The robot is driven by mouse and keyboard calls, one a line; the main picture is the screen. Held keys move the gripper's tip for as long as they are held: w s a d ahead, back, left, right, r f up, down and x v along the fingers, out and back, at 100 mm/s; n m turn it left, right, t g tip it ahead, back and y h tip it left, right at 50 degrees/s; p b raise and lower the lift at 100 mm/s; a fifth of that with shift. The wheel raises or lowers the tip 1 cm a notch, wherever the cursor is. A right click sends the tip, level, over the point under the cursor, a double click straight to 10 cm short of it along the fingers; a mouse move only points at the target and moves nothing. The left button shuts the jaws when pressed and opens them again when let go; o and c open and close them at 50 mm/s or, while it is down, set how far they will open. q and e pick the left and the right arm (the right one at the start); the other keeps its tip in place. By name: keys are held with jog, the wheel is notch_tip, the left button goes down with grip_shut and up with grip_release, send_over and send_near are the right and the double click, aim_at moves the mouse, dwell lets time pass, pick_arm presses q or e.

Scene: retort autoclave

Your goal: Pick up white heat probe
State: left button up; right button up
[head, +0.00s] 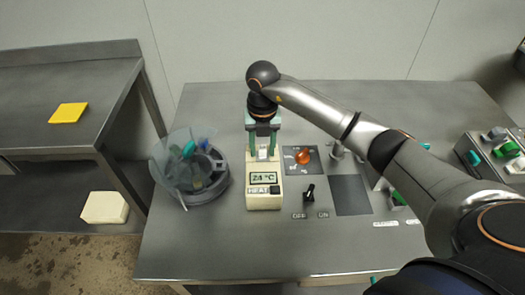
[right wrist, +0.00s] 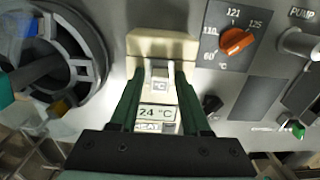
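The white heat probe (head: 263,154) is a small pale piece at the back of a cream unit (head: 264,201) with a "24 °C" display and a "HEAT" label. In the right wrist view the gripper (right wrist: 159,80) looks open, with narrow gaps beside the probe; contact is not clear. My left gripper is not in view.
A round grey vessel with a clear lid (head: 203,188) stands close left of the unit. An orange dial (head: 303,157) and a black OFF/ON switch (head: 309,193) are to the right. A side table (head: 60,125) with a yellow block (head: 68,113) is at left.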

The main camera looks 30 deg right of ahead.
grip_shut()
jog(key=shift+r, duration=0.1)
dwell(0.4)
jog(key=shift+w+r, duration=0.1)
jog(key=shift+r, duration=0.45)
jog(key=s+a+r, duration=0.8)
jog(key=s+r, duration=0.3)
jog(key=shift+a+r, duration=0.4)
jog(key=shift+w, duration=0.1)
